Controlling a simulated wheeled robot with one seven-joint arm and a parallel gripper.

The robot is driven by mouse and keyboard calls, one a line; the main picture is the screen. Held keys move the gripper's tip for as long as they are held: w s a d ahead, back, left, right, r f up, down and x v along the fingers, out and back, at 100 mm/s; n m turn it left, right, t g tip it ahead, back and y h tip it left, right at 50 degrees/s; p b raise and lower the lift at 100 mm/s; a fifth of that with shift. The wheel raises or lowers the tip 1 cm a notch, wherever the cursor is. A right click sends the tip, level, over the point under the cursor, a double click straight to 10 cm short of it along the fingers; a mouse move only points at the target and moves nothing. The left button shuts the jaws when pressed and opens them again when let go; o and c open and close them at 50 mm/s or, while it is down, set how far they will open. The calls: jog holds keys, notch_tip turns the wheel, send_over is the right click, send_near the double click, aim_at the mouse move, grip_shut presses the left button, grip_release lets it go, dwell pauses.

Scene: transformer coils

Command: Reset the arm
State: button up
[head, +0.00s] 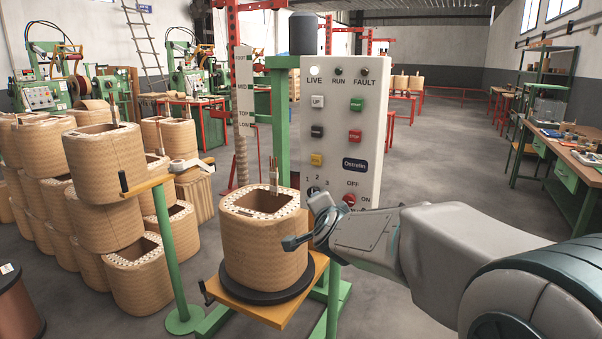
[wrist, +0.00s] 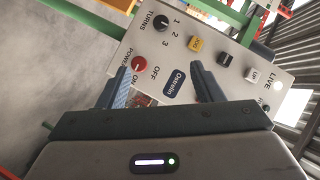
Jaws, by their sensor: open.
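My arm reaches in from the right in the head view, and my gripper (head: 310,228) is in front of the lower part of the control panel (head: 350,135). In the wrist view my gripper (wrist: 165,85) is open, with its two blue fingers apart and nothing between them but the panel behind. The panel (wrist: 210,40) appears tilted there, with the red power knob (wrist: 139,64) beside the left finger and the black turns knob (wrist: 161,22) above it. In the head view the red power knob (head: 349,200) shows just above my gripper. The LIVE lamp (head: 314,71) looks white and lit.
A wound coil (head: 262,250) stands on a black disc on an orange platform (head: 238,309), close to the left of my gripper. Stacked coils (head: 105,165) fill the left side. A workbench (head: 575,150) stands at the right. The floor (head: 440,160) behind the panel is open.

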jog(key=s+d+n+g+p, duration=0.3)
jog(key=s+n+g+p, duration=0.1)
jog(key=s, duration=0.6)
jog(key=s+d+n+g+p, duration=0.3)
jog(key=s+n+g+p, duration=0.1)
jog(key=s, duration=0.7)
jog(key=s+d+n+g+p, duration=0.3)
jog(key=s+p, duration=0.2)
jog(key=s, duration=0.6)
jog(key=shift+d+r+n+g+h, duration=0.2)
jog(key=shift+r+n+g+h, duration=0.1)
jog(key=shift+n+g, duration=0.1)
jog(key=shift+w, duration=0.1)
